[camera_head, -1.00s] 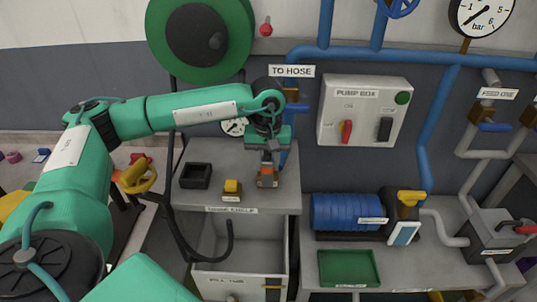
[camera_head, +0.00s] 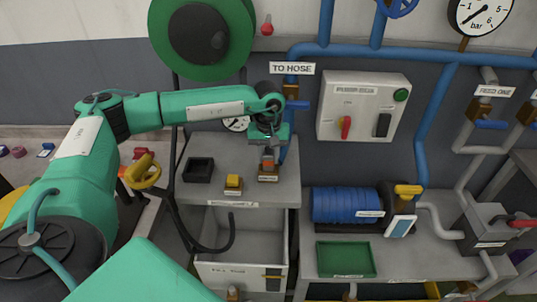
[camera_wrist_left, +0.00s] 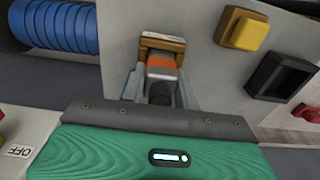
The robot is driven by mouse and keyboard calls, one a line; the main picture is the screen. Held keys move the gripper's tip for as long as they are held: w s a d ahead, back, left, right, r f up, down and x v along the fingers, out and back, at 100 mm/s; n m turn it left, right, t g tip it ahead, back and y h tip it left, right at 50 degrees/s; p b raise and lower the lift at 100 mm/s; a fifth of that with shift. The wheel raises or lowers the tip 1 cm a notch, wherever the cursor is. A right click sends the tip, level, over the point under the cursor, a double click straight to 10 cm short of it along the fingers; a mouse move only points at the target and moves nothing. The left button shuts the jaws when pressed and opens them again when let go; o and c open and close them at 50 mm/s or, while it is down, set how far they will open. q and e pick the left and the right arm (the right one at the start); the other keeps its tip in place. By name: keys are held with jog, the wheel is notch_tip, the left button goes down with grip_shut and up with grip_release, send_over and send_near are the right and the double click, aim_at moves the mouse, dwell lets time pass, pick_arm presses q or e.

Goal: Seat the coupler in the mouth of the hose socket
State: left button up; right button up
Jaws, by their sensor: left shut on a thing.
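My left gripper (camera_head: 268,152) is shut on the coupler, a small grey piece with an orange band (camera_wrist_left: 162,63), over the grey bench. Both grey fingers flank the coupler in the left wrist view. Directly below it is a small brown block (camera_head: 268,174) with a white label; the block also shows in the wrist view (camera_wrist_left: 164,43). Whether coupler and block touch I cannot tell. A brass fitting (camera_head: 291,90) sits on the blue pipe under the "TO HOSE" sign. I cannot tell for certain which part is the hose socket. My right gripper is not in view.
A yellow block (camera_head: 233,181) and an open black box (camera_head: 198,169) stand left of the brown block. A dark hose (camera_head: 232,230) hooks in front of the bench. The pump box (camera_head: 362,107) and blue pipes are at the right. A green tray (camera_head: 346,260) lies lower right.

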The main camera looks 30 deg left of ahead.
pick_arm(q)
jog(key=o, duration=1.1)
jog(key=shift+r+p, duration=0.2)
jog(key=shift+p, duration=0.15)
jog(key=shift+r+b, duration=0.35)
jog(key=shift+b, duration=0.05)
notch_tip(320, 180, up, 7)
jog(key=shift+f+b, duration=0.15)
jog(key=shift+b, duration=0.65)
